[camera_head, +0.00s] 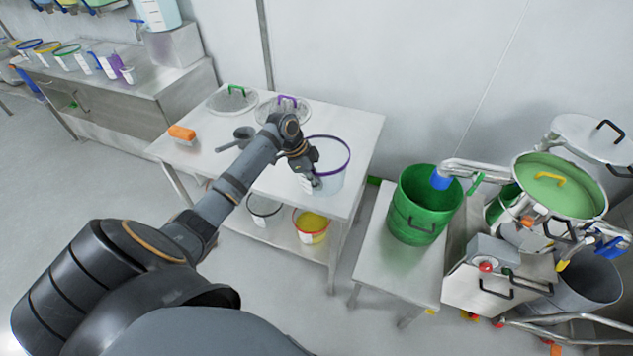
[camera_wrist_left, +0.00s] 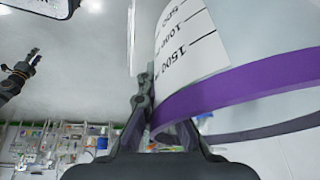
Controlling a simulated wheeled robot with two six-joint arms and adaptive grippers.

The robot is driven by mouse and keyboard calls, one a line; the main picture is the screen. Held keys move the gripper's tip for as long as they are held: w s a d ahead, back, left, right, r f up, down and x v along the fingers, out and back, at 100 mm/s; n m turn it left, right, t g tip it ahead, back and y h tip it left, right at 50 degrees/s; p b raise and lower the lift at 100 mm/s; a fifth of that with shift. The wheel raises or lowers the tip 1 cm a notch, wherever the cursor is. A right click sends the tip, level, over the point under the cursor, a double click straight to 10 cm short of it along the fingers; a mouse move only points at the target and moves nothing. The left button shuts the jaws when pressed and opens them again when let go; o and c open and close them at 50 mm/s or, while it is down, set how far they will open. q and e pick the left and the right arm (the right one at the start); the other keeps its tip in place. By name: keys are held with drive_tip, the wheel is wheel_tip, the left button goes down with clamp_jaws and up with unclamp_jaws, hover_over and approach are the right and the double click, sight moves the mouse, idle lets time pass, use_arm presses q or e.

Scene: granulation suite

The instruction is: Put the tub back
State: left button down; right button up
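The clear tub (camera_head: 328,172) with a purple rim stands upright at the right part of the steel table (camera_head: 361,143); I cannot tell if its base touches the top. My left gripper (camera_head: 314,176) is at the tub's near left wall. In the left wrist view the fingers (camera_wrist_left: 165,112) straddle the wall at the purple rim (camera_wrist_left: 235,90), one finger against the outside by the printed volume label (camera_wrist_left: 188,45); they look shut on it. My right gripper (camera_wrist_left: 36,54) seems to show small at the left of the wrist view; its fingers are too small to judge.
Two lids, one with a green handle (camera_head: 233,98) and one with a purple handle (camera_head: 283,108), lie at the table's back. An orange-backed brush (camera_head: 182,133) and a scoop (camera_head: 240,136) lie at left. A green bucket (camera_head: 425,205) stands on a lower table at right.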

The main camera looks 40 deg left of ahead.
use_arm(q)
drive_tip(key=shift+f, duration=0.6)
drive_tip(key=c, duration=1.5)
unclamp_jaws()
drive_tip(key=shift+r, duration=0.3)
drive_tip(key=b+v, duration=0.2)
drive_tip(key=v, duration=0.9)
drive_tip(key=shift+s+a+r, duration=0.1)
drive_tip(key=shift+s+r, duration=0.05)
drive_tip(key=shift+r, duration=0.2)
